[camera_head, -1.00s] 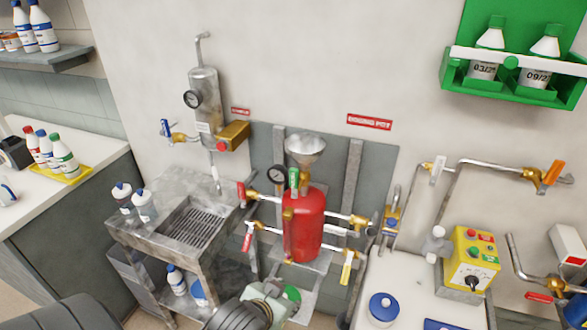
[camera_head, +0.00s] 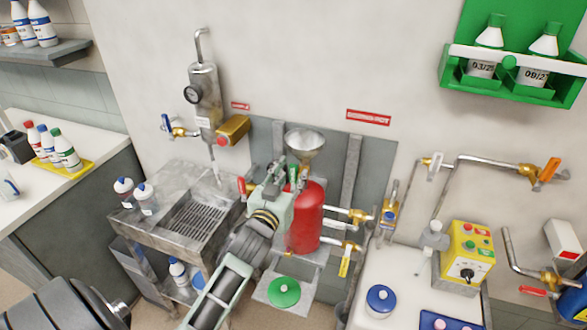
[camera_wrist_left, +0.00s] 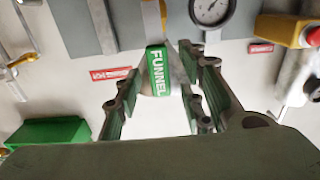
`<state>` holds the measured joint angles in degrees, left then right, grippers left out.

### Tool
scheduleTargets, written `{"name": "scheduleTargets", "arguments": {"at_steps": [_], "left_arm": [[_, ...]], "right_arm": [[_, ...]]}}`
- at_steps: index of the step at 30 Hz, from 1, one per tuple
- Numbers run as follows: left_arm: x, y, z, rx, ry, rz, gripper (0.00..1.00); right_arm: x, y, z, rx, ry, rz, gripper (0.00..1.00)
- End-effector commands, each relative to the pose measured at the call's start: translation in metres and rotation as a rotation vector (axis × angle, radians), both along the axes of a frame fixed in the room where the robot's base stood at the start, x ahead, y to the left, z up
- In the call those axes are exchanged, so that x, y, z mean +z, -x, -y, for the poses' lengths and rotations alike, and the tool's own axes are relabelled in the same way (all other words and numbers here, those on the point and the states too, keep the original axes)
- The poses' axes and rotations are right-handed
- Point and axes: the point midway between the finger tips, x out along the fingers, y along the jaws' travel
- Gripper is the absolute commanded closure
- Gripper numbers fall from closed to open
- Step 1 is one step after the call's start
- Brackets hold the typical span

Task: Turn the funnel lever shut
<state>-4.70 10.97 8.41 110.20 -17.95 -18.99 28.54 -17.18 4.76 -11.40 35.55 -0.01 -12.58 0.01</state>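The funnel lever (camera_head: 293,172) has a green handle and sits below the metal funnel (camera_head: 306,143), on top of the red tank (camera_head: 307,217). In the left wrist view its green face reads FUNNEL (camera_wrist_left: 157,71). My left gripper (camera_head: 284,178) is at the lever, in front of the tank's upper left side. In the left wrist view my left gripper (camera_wrist_left: 158,66) is open, with the lever between its spread fingers and a gap visible on both sides. The gripper hides part of the tank and the gauge. My right gripper is not in view.
A metal sink (camera_head: 190,222) stands left of the tank. Brass valves with pipes (camera_head: 350,215) stick out on the tank's right. A white counter (camera_head: 405,270) with a yellow control box (camera_head: 467,252) is at right. A green-lidded item (camera_head: 283,292) sits below.

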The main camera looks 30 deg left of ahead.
Motion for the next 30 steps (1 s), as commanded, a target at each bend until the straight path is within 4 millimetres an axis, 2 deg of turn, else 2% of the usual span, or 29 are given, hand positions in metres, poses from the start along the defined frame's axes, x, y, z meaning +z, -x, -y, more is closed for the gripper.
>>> {"name": "scheduleTargets", "arguments": {"at_steps": [6,14,26,30], "left_arm": [[0.000,-0.017,-0.004,0.000,0.003,-0.002,0.63],[-0.001,-0.018,-0.004,-0.001,0.001,-0.002,0.63],[-0.001,-0.018,-0.004,0.000,0.001,-0.002,0.98],[-0.001,-0.018,-0.004,-0.001,0.002,-0.003,1.00]], "right_arm": [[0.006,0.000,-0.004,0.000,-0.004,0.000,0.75],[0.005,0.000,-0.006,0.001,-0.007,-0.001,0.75],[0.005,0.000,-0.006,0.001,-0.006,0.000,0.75],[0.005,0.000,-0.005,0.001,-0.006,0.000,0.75]]}}
